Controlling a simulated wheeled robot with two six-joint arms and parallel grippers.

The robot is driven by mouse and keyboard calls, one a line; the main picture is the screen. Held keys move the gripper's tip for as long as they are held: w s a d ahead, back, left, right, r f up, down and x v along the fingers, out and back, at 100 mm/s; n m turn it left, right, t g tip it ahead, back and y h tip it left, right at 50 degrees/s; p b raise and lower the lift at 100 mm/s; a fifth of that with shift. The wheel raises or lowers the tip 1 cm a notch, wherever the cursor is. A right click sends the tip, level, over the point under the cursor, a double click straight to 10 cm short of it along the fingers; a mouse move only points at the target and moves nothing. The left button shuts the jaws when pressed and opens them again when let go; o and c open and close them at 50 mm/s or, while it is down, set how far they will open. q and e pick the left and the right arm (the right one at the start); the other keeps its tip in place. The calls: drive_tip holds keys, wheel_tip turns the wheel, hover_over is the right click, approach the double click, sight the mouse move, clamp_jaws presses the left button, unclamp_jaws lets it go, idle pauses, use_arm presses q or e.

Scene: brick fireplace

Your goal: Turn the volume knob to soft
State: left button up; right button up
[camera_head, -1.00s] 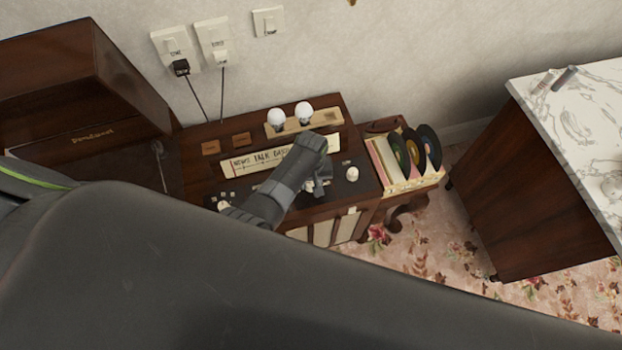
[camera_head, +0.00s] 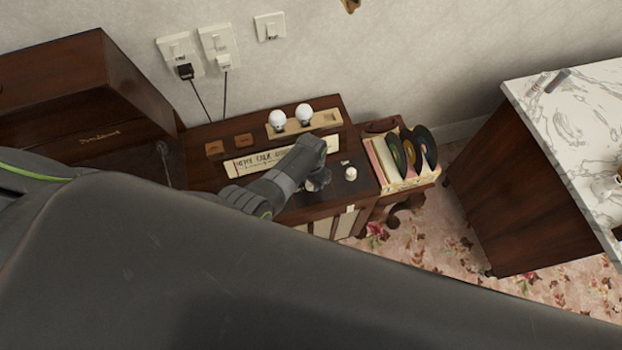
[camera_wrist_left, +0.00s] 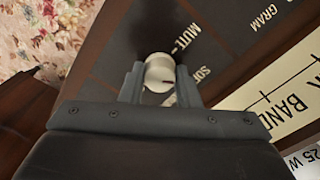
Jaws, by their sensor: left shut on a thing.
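The radio (camera_head: 205,178) is a dark wooden cabinet with a cream dial strip (camera_head: 243,166) and cream knobs on its top. My left gripper (camera_head: 318,184) reaches down to its control panel, where my own wrist partly hides the contact. In the left wrist view, the two fingers of the gripper (camera_wrist_left: 160,85) are shut on the sides of a round cream knob (camera_wrist_left: 159,72). Printed words beside this knob read "MUTE" (camera_wrist_left: 187,38) and the start of "SOFT" (camera_wrist_left: 200,75). My right gripper is not in view.
Another cream knob (camera_head: 350,173) stands just right of the gripper. Two white bulbs (camera_head: 291,118) sit behind the dial. A record rack (camera_head: 408,184) stands to the right, then a marble-topped cabinet (camera_head: 545,105). A wooden box (camera_head: 75,75) is at the left.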

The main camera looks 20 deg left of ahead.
use_arm(q)
drive_tip(key=shift+m, duration=0.4)
drive_tip(key=o, duration=1)
drive_tip(key=shift+r+p, duration=0.3)
drive_tip(key=shift+r, duration=0.15)
wheel_tip(320, 180, up, 8)
drive_tip(key=shift+r+p, duration=0.15)
drive_tip(key=shift+p, duration=0.85)
wheel_tip(320, 180, up, 8)
drive_tip(key=shift+r, duration=0.1)
